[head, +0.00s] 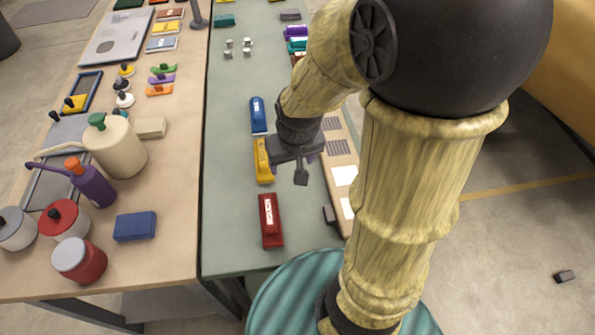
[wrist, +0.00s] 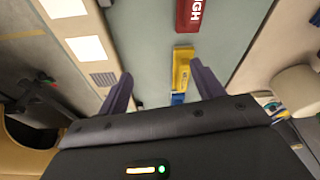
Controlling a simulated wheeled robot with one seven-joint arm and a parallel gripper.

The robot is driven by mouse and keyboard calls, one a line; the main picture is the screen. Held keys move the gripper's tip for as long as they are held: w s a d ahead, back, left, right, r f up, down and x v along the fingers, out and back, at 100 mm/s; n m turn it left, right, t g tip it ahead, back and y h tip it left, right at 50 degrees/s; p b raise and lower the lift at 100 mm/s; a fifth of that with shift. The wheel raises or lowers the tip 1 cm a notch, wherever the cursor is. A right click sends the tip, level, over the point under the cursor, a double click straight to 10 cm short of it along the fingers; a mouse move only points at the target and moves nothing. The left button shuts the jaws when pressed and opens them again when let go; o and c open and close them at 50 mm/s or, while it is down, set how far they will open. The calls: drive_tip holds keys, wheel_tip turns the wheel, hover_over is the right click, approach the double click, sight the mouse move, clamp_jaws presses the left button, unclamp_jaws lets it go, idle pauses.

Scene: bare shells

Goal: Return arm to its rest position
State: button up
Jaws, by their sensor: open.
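My gripper (head: 301,172) hangs over the right part of the green-grey table, on the right of a yellow block (head: 264,161) in the head view. In the wrist view my gripper (wrist: 160,76) shows its two dark fingers spread wide with nothing held between them. The yellow block (wrist: 182,66) shows between and beyond the fingers, apart from them. A red block (wrist: 190,14) with white lettering lies farther off. My arm is bent over the table and hides part of its right side.
A blue block (head: 258,115) and the red block (head: 270,220) line up with the yellow one. A board with white cards (head: 344,176) lies along the right edge. The table's middle is clear.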

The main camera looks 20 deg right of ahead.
drive_tip(key=s, duration=0.3)
drive_tip(key=shift+f, duration=0.25)
drive_tip(key=p+v, duration=0.3)
drive_tip(key=shift+w+r, duration=0.15)
drive_tip(key=shift+r, duration=0.1)
idle(0.9)
